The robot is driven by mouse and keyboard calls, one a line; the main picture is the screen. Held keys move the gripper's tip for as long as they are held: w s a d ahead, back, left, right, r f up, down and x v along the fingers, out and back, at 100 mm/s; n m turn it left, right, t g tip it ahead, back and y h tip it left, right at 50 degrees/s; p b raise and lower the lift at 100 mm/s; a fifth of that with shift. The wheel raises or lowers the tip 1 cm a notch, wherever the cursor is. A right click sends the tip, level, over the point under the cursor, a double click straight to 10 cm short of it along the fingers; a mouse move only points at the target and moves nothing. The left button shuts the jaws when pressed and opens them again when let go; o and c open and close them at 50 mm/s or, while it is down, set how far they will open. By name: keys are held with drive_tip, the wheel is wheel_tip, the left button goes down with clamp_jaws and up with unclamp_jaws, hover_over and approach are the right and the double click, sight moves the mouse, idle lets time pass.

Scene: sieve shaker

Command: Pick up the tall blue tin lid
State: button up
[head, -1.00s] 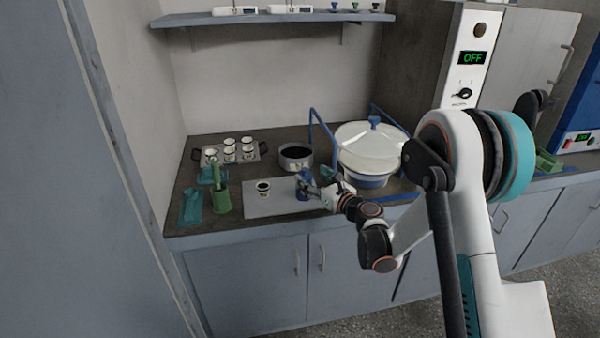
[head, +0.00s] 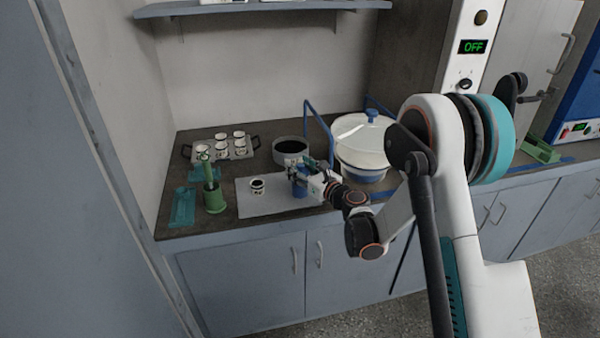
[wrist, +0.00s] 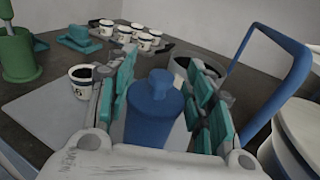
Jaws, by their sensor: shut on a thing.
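The tall blue tin lid (wrist: 157,95), with a round knob on top, stands upright between the fingers in the wrist view. The blue tin body (wrist: 150,132) shows below it; the join between the two is hard to make out. My gripper (wrist: 160,92) is shut on the lid, with teal finger pads on its left and right sides. In the head view my gripper (head: 300,166) is over the grey mat (head: 255,208), with the blue tin partly hidden behind it. I cannot tell whether the lid is apart from the tin.
A small white cup (head: 257,187) stands left on the mat. A grey pot (head: 290,151) is behind. A large white lidded pan (head: 362,142) with a blue rail (head: 318,130) is close on the right. A green holder (head: 214,200) and a tray of cups (head: 186,152) are left.

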sight(301, 164)
wheel_tip(301, 164, up, 20)
drive_tip(key=f+p, duration=0.1)
drive_tip(key=p, duration=0.6)
drive_tip(key=s+d+f+m+t+h, duration=0.1)
drive_tip(key=d+f+m+t+h, duration=0.15)
drive_tip(key=d, duration=0.35)
drive_tip(key=s+d+f+m+t+h, duration=0.1)
drive_tip(key=d+f+m+h, duration=0.15)
drive_tip(key=d, duration=0.35)
drive_tip(key=s+d+r+m+h, duration=0.2)
drive_tip(key=s+d+h, duration=0.3)
drive_tip(key=d, duration=0.6)
drive_tip(key=shift+s+r+m+h, duration=0.2)
drive_tip(key=shift+r+m+h, duration=0.1)
drive_tip(key=shift+r+h, duration=0.25)
